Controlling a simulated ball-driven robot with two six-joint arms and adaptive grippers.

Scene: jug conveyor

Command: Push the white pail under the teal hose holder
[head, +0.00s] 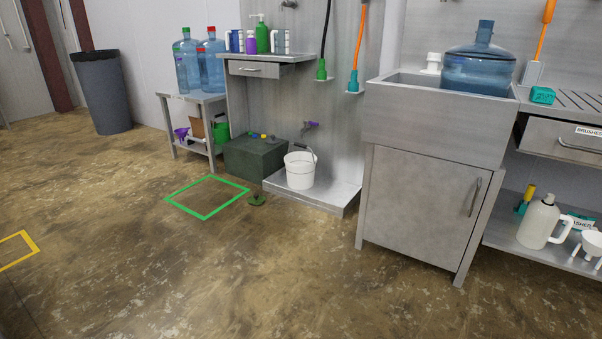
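The white pail (300,170) stands upright on a low metal platform (338,193) against the wall. Its thin handle shows at the right of its rim. Above it to the right, the teal hose holder (354,91) is fixed on the wall with an orange hose (361,40) in it. A green holder (321,77) with a black hose is to the left of the teal one. The pail is left of the point below the teal holder. Neither of my grippers is in view.
A dark green box (255,157) stands left of the platform. A metal sink cabinet (418,200) stands close on its right. The floor (250,280) nearer me is clear.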

